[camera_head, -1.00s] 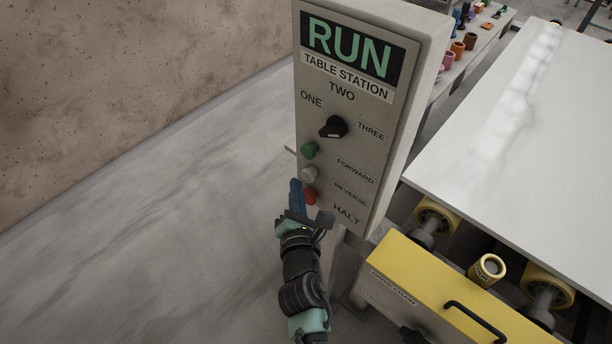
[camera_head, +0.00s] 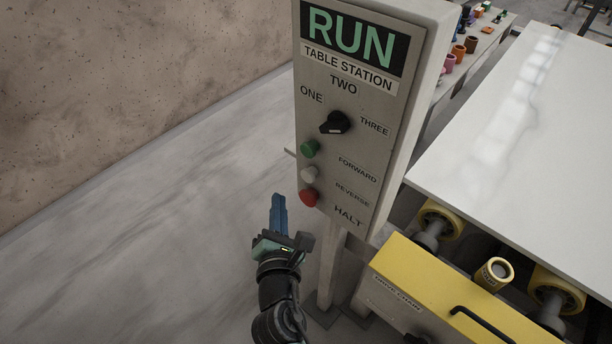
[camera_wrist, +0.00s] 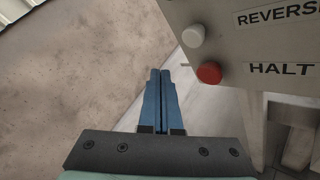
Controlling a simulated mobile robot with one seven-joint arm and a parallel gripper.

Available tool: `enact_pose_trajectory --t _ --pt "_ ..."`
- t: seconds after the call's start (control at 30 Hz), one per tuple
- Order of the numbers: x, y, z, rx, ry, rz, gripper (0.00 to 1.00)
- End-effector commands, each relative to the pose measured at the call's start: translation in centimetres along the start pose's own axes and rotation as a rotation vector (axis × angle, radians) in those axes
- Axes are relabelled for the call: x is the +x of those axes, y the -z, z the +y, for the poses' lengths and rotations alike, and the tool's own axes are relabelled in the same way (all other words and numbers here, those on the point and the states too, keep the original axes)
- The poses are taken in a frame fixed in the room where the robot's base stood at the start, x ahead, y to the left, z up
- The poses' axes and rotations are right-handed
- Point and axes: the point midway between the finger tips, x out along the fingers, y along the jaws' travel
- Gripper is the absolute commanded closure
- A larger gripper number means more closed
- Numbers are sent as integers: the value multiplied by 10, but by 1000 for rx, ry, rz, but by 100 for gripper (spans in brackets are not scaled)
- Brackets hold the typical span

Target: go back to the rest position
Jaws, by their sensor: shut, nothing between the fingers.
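My gripper (camera_head: 279,205) has blue fingers that are shut and empty. In the head view it is below and left of the control panel (camera_head: 320,185), apart from it. The wrist view shows the two blue fingers (camera_wrist: 160,80) side by side, left of the red HALT button (camera_wrist: 209,72) and the white REVERSE button (camera_wrist: 193,36). In the head view the red button (camera_head: 308,197), white button (camera_head: 309,175) and green FORWARD button (camera_head: 310,149) sit in a column. Above them is a black selector knob (camera_head: 335,123) and a display reading RUN (camera_head: 351,38).
A white slab table (camera_head: 510,130) stands to the right, with a yellow drive chain cover (camera_head: 420,275) below it. A post (camera_head: 328,265) holds the panel. A speckled stone wall (camera_head: 130,90) is at left. The grey floor (camera_head: 150,250) is clear.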

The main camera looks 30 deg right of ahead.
Motion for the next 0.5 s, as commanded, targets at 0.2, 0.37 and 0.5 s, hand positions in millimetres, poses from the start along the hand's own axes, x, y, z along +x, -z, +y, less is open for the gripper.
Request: enact_pose_trajectory --t 0.2,0.37,0.5 --pt "0 0 0 0 0 0 100" --pt "2 -7 8 34 -12 -11 100" --pt "7 -47 55 262 -83 -55 100"
